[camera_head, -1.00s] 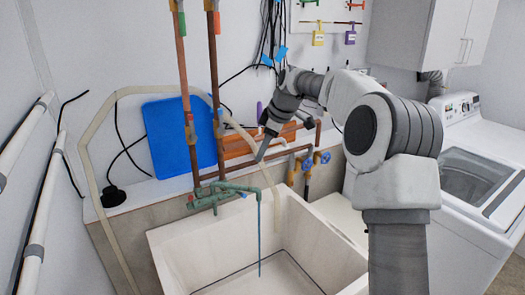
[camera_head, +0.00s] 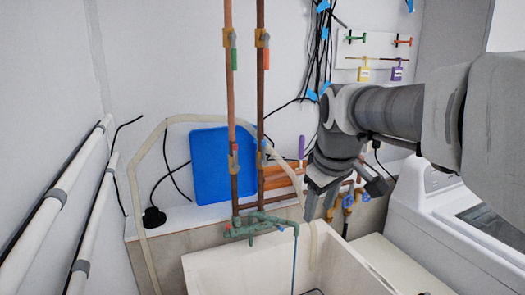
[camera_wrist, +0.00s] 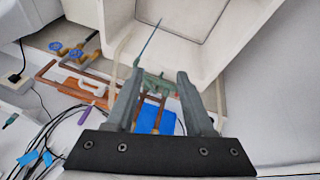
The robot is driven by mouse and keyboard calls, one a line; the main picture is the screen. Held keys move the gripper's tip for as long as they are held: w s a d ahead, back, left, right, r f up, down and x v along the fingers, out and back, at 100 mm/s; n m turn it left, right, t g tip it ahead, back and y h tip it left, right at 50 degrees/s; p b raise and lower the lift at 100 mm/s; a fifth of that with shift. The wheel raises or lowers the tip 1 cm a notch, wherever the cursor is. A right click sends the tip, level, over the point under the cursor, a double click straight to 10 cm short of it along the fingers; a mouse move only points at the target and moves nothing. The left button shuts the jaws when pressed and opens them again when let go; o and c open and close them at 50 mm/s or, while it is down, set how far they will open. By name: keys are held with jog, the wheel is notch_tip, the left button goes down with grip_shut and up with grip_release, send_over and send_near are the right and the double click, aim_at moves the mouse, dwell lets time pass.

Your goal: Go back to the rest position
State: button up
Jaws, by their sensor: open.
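My gripper (camera_head: 319,204) is in the right half of the head view, above the rear of the white utility sink (camera_head: 205,277). Its fingers point down and are apart, with nothing between them. In the wrist view my gripper (camera_wrist: 158,85) also shows two separated, empty fingers. Behind them are the sink (camera_wrist: 185,20), the green faucet (camera_wrist: 158,84) and part of the blue board (camera_wrist: 150,120). My arm reaches in from the right edge of the head view and hides part of the wall and pipes.
Copper pipes (camera_head: 229,100) rise behind the sink near a blue board (camera_head: 208,165). The green faucet (camera_head: 258,226) overhangs the sink. A white washer (camera_head: 412,200) stands at right. White wall pipes (camera_head: 55,195) run at left. Black cables (camera_head: 318,50) hang above my gripper.

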jog(key=s+d+f+m, duration=0.1)
jog(key=s+f+m, duration=0.2)
jog(key=s, duration=0.6)
jog(key=s+d+f+m+t, duration=0.1)
jog(key=s+f+m, duration=0.2)
jog(key=s, duration=0.7)
jog(key=shift+s+d+f+m, duration=0.3)
jog(key=shift+d+m, duration=0.1)
